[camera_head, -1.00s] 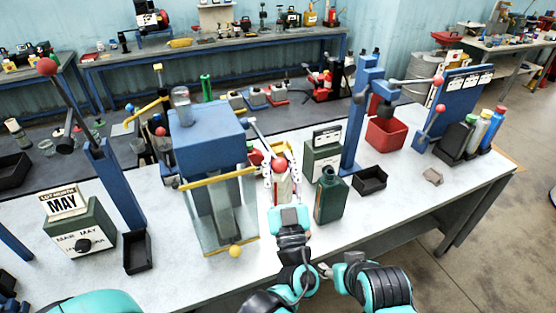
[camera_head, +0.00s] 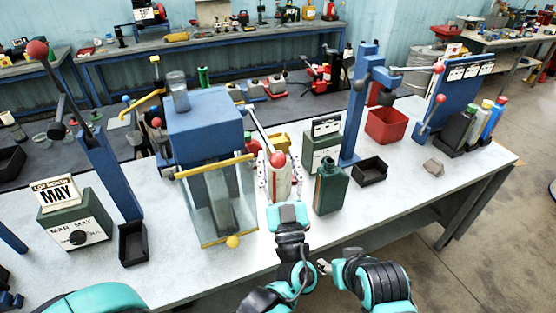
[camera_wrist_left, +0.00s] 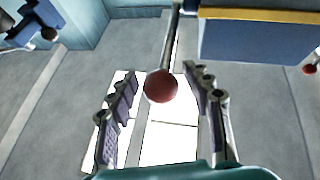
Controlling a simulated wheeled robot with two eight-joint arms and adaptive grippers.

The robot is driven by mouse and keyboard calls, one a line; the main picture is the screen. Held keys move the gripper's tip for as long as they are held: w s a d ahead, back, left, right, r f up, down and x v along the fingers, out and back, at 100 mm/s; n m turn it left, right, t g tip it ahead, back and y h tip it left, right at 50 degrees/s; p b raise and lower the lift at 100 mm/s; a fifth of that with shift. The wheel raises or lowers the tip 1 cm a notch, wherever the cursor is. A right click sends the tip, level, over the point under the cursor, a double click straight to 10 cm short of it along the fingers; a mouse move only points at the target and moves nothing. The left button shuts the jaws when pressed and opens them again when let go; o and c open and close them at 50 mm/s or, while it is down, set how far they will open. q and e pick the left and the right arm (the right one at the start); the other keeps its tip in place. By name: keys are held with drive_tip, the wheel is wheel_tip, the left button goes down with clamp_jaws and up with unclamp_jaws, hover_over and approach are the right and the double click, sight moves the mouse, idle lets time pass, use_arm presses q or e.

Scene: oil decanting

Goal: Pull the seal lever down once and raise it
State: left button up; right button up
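A lever with a red ball knob (camera_head: 277,160) slants down on the right side of the blue machine (camera_head: 205,125); I cannot tell from any label that it is the seal lever. My left gripper (camera_head: 281,178) is at this knob, with its fingers spread. In the left wrist view the red knob (camera_wrist_left: 161,86) shows between the two open fingers (camera_wrist_left: 164,100), with a gap on each side. The rod runs upward from it.
A dark green bottle (camera_head: 330,189) stands close to the right of my left gripper. A black tray (camera_head: 370,171) and a red bin (camera_head: 388,126) are further right. Other red-knobbed levers stand at the far left (camera_head: 37,50) and far right (camera_head: 439,98).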

use_arm(q)
drive_tip(key=shift+r, duration=0.1)
drive_tip(key=v, duration=0.7)
drive_tip(key=shift+s, duration=0.2)
drive_tip(key=shift+c, duration=0.2)
